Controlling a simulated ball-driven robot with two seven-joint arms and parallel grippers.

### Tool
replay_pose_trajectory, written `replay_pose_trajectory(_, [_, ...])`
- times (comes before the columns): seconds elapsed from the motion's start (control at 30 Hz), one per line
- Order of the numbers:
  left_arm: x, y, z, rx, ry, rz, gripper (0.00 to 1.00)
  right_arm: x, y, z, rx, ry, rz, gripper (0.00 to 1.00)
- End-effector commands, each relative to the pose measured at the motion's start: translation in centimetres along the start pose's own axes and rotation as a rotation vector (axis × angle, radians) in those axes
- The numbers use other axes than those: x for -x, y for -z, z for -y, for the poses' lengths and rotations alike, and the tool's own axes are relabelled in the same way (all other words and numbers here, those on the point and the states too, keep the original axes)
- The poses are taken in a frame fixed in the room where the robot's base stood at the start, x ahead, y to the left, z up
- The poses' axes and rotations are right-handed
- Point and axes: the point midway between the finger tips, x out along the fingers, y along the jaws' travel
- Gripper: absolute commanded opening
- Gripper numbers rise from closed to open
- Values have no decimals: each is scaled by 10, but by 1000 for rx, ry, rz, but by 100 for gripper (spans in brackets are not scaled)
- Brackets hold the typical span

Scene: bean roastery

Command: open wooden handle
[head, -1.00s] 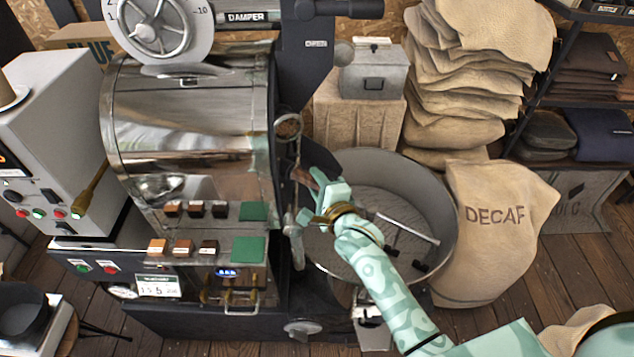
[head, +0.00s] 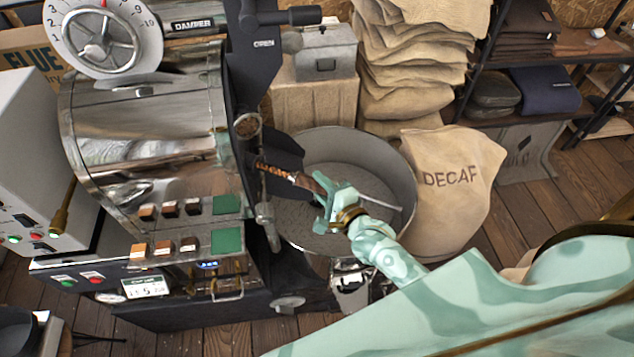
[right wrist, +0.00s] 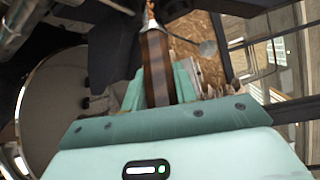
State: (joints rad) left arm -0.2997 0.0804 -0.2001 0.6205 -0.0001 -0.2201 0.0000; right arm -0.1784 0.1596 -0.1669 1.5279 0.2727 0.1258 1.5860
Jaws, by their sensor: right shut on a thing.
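The wooden handle (head: 274,170) sticks out from the front of the steel roaster drum (head: 150,130), above the round cooling pan. In the right wrist view the brown handle (right wrist: 155,62) runs up between the fingers. My right gripper (head: 325,190) is shut on the outer end of the handle, and it also shows in the right wrist view (right wrist: 158,88). A dark door or chute plate (head: 283,150) stands out from the drum front by the handle. My left gripper is not in view.
The grey cooling pan (head: 402,165) lies under the handle and my right gripper. A DECAF sack (head: 450,180) leans at its right. Stacked sacks (head: 405,60) and a grey metal box (head: 325,50) stand behind. Wooden floor (head: 540,215) is open at the right.

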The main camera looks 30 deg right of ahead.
Motion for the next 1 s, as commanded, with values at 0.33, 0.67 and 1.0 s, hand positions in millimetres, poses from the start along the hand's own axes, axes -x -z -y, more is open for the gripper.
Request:
replay_pose_trajectory(0.33, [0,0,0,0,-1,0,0,0,0,0,0,-1,0,51])
replay_pose_trajectory(0.67, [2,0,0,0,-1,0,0,45,0,-2,-1,-5,-1,51])
replay_pose_trajectory(1.0, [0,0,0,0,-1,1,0,133,1,-2,0,-5,-1,51])
